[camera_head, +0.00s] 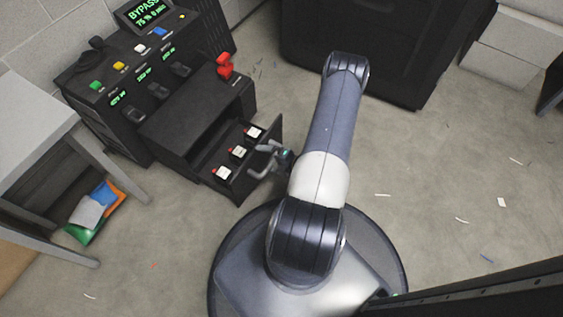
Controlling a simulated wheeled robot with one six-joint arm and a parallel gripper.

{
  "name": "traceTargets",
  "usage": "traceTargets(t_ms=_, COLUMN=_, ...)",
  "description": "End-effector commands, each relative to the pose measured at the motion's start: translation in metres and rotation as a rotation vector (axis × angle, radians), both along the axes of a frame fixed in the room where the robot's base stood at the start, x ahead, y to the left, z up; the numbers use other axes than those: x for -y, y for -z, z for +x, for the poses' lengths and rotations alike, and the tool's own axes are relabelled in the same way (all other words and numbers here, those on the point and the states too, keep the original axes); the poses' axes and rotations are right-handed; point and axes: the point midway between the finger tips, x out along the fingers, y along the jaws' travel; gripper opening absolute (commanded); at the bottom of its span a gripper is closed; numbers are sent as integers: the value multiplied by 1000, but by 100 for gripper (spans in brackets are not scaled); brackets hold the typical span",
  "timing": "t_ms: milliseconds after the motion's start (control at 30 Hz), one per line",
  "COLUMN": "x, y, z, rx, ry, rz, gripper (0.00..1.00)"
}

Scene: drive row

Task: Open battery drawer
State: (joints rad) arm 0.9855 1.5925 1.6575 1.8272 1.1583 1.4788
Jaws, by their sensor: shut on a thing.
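The battery drawer (277,128) is pulled out from the low black cabinet (183,112) and stands open towards my base. Several dark modules with white and red tops sit in a row inside it, one of them the middle module (238,152). My gripper (258,160) is at the drawer's front, near its middle, and is shut on the drawer's handle. The handle itself is hidden by the fingers and the front panel.
A control console (135,80) with a green-lit display (150,14) stands behind the cabinet. A grey table (35,130) is at left, with coloured packets (96,212) below. Floor at right is mostly clear.

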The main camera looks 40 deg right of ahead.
Motion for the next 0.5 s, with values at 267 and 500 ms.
traceTargets(t_ms=267, x=9, y=-8, z=-16, rx=15, ry=4, rz=0, gripper=43)
traceTargets(t_ms=500, x=14, y=-9, z=-32, rx=12, ry=5, rz=0, gripper=43)
